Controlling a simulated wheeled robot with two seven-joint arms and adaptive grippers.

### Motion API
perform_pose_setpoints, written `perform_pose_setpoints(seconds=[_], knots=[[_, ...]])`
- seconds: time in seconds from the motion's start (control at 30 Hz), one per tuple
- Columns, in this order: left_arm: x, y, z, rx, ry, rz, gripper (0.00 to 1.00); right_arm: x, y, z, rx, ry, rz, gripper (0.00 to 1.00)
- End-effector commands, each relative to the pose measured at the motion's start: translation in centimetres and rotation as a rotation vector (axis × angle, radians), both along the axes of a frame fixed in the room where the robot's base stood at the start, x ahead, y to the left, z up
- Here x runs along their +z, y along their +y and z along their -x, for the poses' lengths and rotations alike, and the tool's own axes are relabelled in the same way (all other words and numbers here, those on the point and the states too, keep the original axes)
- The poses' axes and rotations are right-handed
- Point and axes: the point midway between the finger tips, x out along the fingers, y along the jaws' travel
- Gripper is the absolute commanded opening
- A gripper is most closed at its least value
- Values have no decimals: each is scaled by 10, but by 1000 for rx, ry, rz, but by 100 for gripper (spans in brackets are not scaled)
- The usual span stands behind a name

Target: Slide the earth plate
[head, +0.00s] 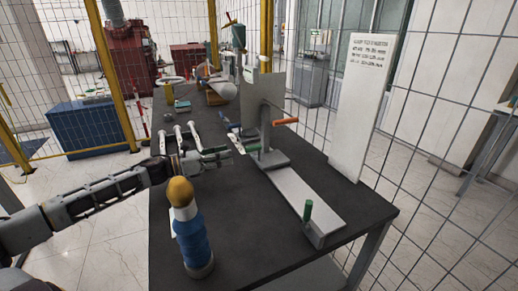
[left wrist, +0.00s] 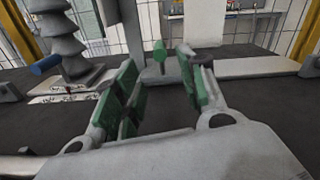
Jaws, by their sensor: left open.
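A long light-grey plate (head: 305,195) lies on the dark table, with an upright green handle (head: 308,212) at its near end. At its far end stands an upright grey panel (head: 262,115) with an orange handle (head: 287,121). I cannot tell which part is the earth plate. My left gripper (head: 226,155) is left of the stand, above the table, pointing right. In the left wrist view its green-padded fingers (left wrist: 163,88) are open and empty. Beyond them a green knob (left wrist: 159,52) shows in the gap, apart from the pads. My right gripper is out of view.
A blue bottle-like object with a yellow top (head: 190,225) stands in front of my left gripper. A white sign board (head: 362,105) stands at the right edge. A ribbed grey insulator (left wrist: 68,45) and blue handle (left wrist: 47,63) are left in the wrist view.

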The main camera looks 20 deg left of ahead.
Motion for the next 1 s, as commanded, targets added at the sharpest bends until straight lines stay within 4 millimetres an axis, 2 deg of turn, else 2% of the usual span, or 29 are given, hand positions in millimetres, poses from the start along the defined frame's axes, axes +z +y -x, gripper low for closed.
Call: perform_pose_setpoints(seconds=[0.53,0.77,1.0], knots=[[0,-6,-7,-1,-1,1,41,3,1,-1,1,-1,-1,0],[0,-10,-12,0,-1,1,41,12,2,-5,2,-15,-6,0],[0,-15,-17,-1,-1,1,41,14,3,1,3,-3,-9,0]])
